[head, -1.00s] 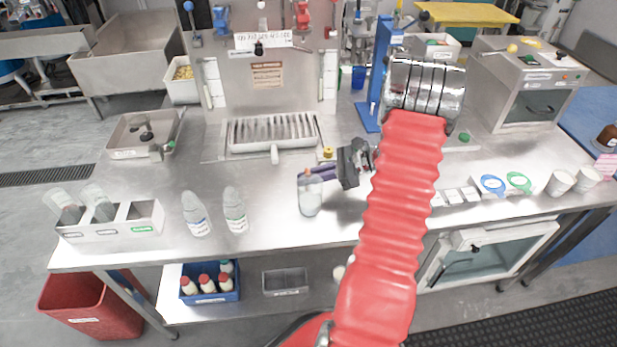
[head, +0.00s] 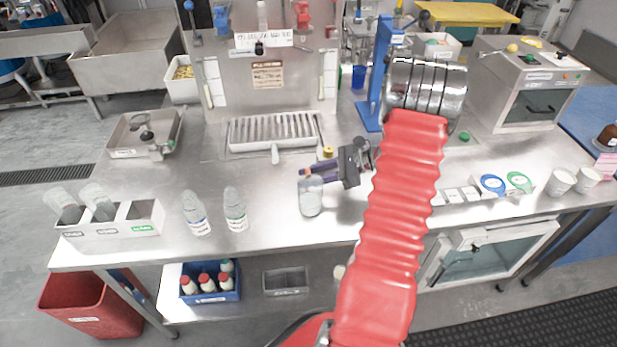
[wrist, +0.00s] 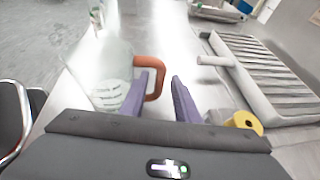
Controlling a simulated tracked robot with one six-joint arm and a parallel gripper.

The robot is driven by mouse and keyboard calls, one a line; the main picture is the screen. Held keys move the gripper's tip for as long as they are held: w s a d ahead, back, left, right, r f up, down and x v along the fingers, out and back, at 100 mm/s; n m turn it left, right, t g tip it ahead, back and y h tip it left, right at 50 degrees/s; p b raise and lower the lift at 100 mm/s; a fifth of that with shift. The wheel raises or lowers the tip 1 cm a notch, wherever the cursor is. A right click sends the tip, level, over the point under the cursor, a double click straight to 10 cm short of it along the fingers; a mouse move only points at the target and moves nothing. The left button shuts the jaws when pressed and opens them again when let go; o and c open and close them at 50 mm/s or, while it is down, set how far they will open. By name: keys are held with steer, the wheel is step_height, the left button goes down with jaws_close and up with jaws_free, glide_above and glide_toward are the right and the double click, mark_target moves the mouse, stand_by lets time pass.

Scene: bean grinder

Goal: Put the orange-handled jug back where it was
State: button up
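The clear jug (head: 311,198) stands upright on the steel counter, near the front edge at the middle. In the wrist view the jug (wrist: 105,78) is at the left and its orange handle (wrist: 160,74) points right. My gripper (head: 304,174) is low behind the jug's top in the head view, its purple fingers pointing left. In the wrist view my gripper (wrist: 161,78) is open, with a clear gap between the fingers. The handle's outer bar shows between the fingertips, nearer the left one; I cannot tell whether they touch.
Two clear bottles (head: 196,213) (head: 235,209) stand left of the jug. The slatted drip tray (head: 275,148) lies behind, with a yellow-topped item (head: 328,152) beside it. A labelled bin holder (head: 110,228) is at the counter's left end.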

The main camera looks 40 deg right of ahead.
steer(key=v, duration=1.2)
stand_by(0.6)
